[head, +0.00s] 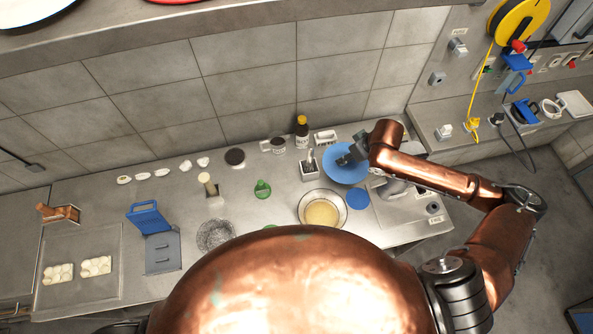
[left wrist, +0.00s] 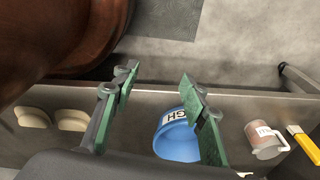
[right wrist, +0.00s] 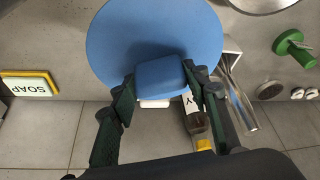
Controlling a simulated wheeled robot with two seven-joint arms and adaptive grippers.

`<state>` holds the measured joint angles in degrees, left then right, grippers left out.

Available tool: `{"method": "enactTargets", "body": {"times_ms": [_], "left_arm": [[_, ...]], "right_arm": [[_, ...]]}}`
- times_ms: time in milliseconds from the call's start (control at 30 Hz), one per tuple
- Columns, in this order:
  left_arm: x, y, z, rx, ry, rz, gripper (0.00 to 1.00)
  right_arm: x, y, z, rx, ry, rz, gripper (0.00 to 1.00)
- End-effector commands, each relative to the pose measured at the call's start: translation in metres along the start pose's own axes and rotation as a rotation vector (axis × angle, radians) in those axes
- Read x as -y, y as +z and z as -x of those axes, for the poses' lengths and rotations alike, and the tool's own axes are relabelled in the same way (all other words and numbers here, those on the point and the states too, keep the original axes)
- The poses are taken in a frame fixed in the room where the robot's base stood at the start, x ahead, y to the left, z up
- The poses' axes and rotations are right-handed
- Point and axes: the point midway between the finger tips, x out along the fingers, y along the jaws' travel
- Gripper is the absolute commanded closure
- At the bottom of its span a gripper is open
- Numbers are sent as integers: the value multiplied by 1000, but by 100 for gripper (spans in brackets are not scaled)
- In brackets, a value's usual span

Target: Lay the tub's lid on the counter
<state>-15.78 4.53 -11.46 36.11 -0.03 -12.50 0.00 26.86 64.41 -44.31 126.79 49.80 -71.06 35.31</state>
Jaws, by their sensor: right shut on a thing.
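A round blue lid (head: 345,166) is at the right part of the counter. In the right wrist view the wide blue lid (right wrist: 112,50) has a raised block-like blue grip at its near edge. My right gripper (head: 349,158) is shut on this grip, with its fingers on either side in the right wrist view (right wrist: 160,90). I cannot tell whether the lid touches the counter. A blue tub (left wrist: 175,140) with a partly seen white label is in the left wrist view. My left gripper (left wrist: 155,90) is open and empty there; it is not in the head view.
A bowl with yellow contents (head: 322,211) and a small blue disc (head: 357,198) are beside the lid. A utensil holder (head: 309,169) and a dark bottle (head: 302,131) stand behind. A green object (head: 262,188) is to the left. Bare counter (head: 275,210) lies left of the bowl.

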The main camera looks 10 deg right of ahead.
Motion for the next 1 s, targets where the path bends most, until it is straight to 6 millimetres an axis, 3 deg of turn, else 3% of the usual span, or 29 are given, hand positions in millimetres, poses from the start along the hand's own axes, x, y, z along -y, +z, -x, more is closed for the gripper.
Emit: {"method": "enactTargets", "body": {"times_ms": [133,333,467,800,1000], "left_arm": [[-2,22,1,26,1,6,60],[-3,51,1,63,2,11,60],[-2,49,0,60,1,10,60],[0,17,-4,17,0,4,60],[-1,22,-3,25,0,5,60]], "right_arm": [[2,2,-9,1,-2,0,82],[2,16,-42,1,-2,-3,82],[1,22,-55,0,-1,-3,82],[0,37,-88,1,1,-4,82],[0,38,-92,-1,1,-4,82]]}}
